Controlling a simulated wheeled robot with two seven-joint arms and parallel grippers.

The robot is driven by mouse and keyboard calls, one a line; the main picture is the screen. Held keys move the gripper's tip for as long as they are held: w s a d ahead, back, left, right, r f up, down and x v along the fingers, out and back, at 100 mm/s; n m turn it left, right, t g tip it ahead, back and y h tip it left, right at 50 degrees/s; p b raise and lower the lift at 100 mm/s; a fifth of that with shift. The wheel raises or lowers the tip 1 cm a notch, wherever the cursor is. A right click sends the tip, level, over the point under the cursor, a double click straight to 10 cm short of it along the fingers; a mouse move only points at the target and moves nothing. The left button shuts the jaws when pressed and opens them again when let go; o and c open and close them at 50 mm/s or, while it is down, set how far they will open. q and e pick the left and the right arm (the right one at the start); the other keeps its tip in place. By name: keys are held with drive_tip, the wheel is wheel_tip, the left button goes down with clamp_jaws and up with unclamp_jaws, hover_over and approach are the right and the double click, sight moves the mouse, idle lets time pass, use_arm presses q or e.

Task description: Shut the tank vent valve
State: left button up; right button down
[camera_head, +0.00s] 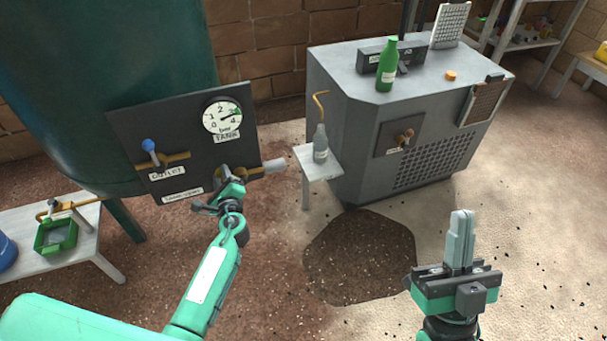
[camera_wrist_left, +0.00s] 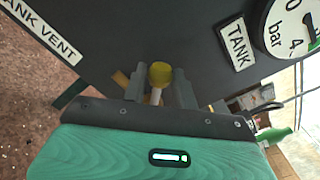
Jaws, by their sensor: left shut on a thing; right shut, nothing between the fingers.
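The dark valve panel (camera_head: 175,125) stands in front of the green tank (camera_head: 80,80). The tank vent valve (camera_head: 256,172) is a brass fitting at the panel's lower right, with a grey pipe end to its right. Its lever has a yellow knob (camera_wrist_left: 160,74), seen in the left wrist view between the fingers. My left gripper (camera_head: 228,180) is shut on this lever and hides most of the valve in the head view. The "TANK VENT" label (camera_head: 182,195) is below on the panel. My right gripper (camera_head: 461,222) is shut and empty, fingers up, over open floor.
A pressure gauge (camera_head: 222,117) and a blue-knobbed outlet valve (camera_head: 150,147) share the panel. A small white stand (camera_head: 318,165) with a bottle (camera_head: 320,145) is close right. A grey cabinet (camera_head: 345,110) carries a green bottle (camera_head: 387,66). A dark patch (camera_head: 360,258) marks the floor.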

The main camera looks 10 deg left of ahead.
use_arm(q)
drive_tip(key=shift+r, duration=0.1)
drive_tip(key=d+m+p, duration=0.1)
drive_tip(key=w+r+m+p, duration=0.1)
drive_tip(key=m+p, duration=0.1)
drive_tip(key=shift+d+r, duration=0.1)
drive_tip(key=shift+d, duration=0.25)
idle(0.4)
